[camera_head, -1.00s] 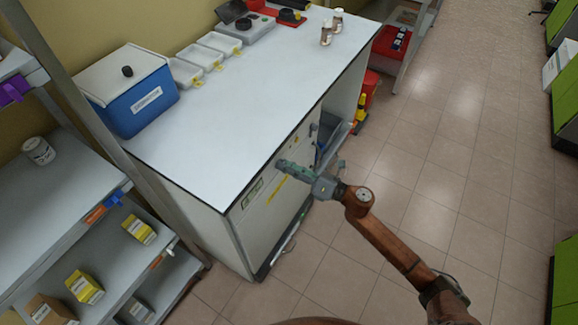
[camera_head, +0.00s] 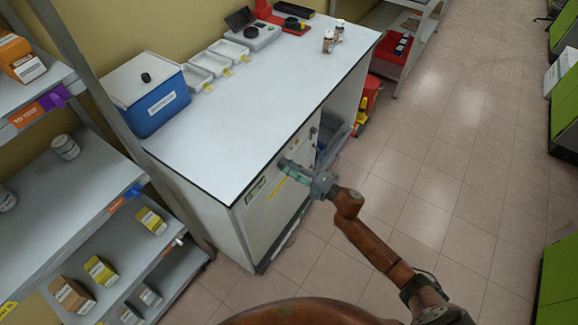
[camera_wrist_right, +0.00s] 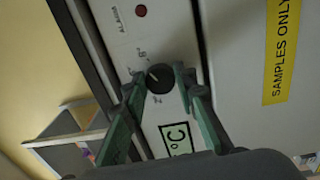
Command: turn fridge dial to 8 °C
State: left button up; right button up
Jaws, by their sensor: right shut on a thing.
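The round black fridge dial (camera_wrist_right: 159,79) is on the light control panel in the right wrist view, with a pale pointer mark and small markings around it. My right gripper (camera_wrist_right: 160,76) is shut on the dial, with one green finger on each side. A display (camera_wrist_right: 179,138) below the dial shows a figure ending in °C; its digit is too unclear to read surely. In the head view, my right gripper (camera_head: 290,167) is at the front of the white fridge (camera_head: 252,230) under the counter, and the dial is hidden there. My left gripper is not in view.
The white counter top (camera_head: 230,130) carries a blue box (camera_head: 150,105), white trays (camera_head: 210,65) and small bottles (camera_head: 331,40). A shelf rack (camera_head: 85,195) stands at left. A yellow label (camera_wrist_right: 281,50) is on the fridge door. The tiled floor at right is open.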

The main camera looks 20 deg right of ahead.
jog(key=shift+m+p, duration=0.3)
jog(key=shift+m, duration=0.3)
jog(key=shift+d, duration=0.1)
jog(key=o, duration=1.2)
jog(key=shift+c, duration=0.2)
jog(key=v, duration=1.2)
jog(key=shift+f, duration=0.15)
